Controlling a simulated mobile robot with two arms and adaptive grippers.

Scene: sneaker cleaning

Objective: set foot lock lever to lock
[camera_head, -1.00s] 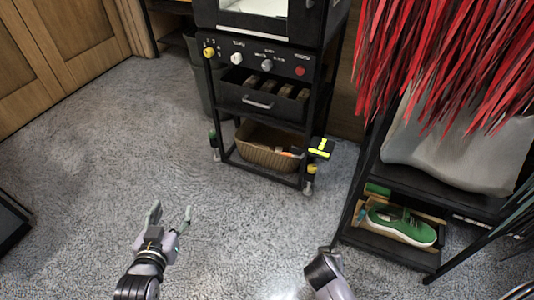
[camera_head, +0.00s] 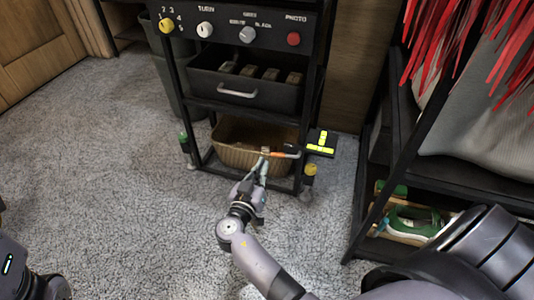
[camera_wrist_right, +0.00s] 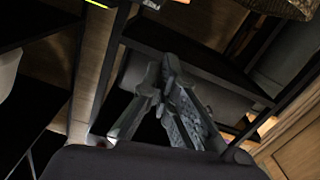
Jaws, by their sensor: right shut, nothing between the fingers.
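My right gripper (camera_head: 263,160) is shut and empty, in front of the wicker basket (camera_head: 232,155) on the cart's bottom shelf. In the right wrist view its fingers (camera_wrist_right: 170,72) are together, among dark frame bars. A black plate with yellow-green bars (camera_head: 321,143) sticks out at the cart's lower right, just right of the fingertips. A yellow-topped part (camera_head: 310,170) stands at the cart's front right foot, a green-topped one (camera_head: 184,138) at the left foot. I cannot tell which of these is the foot lock lever, or its setting. My left gripper is out of view.
The black cart carries a knob panel (camera_head: 247,35) and a drawer (camera_head: 230,90). An orange-tipped item (camera_head: 285,155) shows at the basket, partly behind my fingers. A rack with a green sneaker (camera_head: 410,222) stands at the right. Carpet at the left is clear.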

